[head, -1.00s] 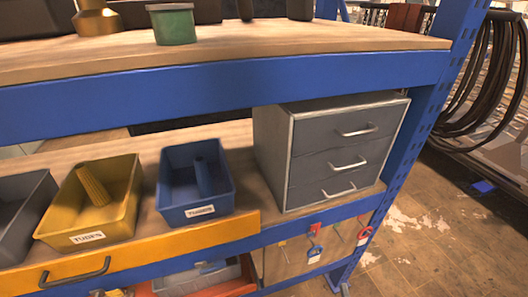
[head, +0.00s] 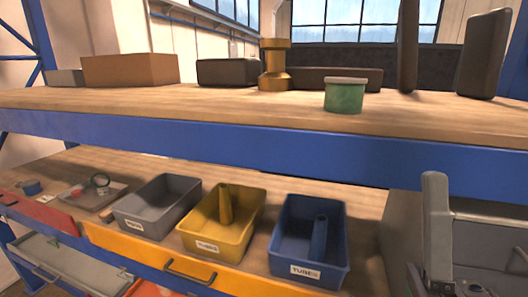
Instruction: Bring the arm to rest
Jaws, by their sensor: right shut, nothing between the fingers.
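My right gripper (head: 435,190) is at the lower right of the head view, pointing up in front of the grey drawer cabinet (head: 487,245). Its fingers are shut and hold nothing. It hides part of the cabinet, and its lower part runs out of the bottom of the picture. I do not see my left gripper.
The lower shelf holds a grey bin (head: 150,212), a yellow bin (head: 203,243) and a blue bin (head: 281,240), the last two with a tube inside. The upper shelf (head: 220,108) carries a green tin (head: 345,97), a brass part (head: 274,72) and boxes.

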